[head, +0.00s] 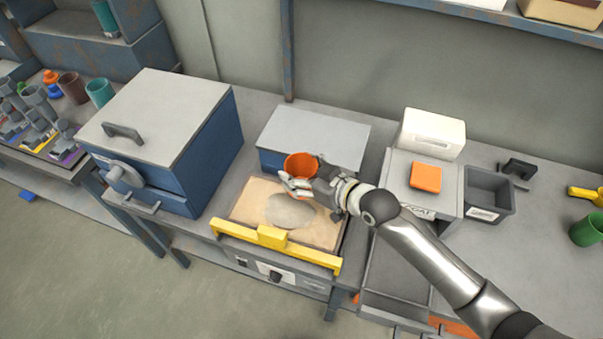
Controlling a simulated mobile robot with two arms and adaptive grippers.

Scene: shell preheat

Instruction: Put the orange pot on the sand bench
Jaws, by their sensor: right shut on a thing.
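The orange pot (301,165) is upright, with its open top facing up. My right gripper (301,183) is shut on it, reaching in from the right, and its fingers hide part of the pot's lower side. The pot shows over the back part of the sand bench (240,211), a sand-filled bed with a grey round patch (290,211) in its middle. I cannot tell whether the pot touches the sand. My left gripper is not in view.
A yellow bar (272,237) runs along the bench's front edge. A blue box with a grey lid (315,136) stands right behind, and a large blue kiln-like box (160,125) stands left. A grey unit with an orange block (426,177) and a dark bin (489,191) stand right.

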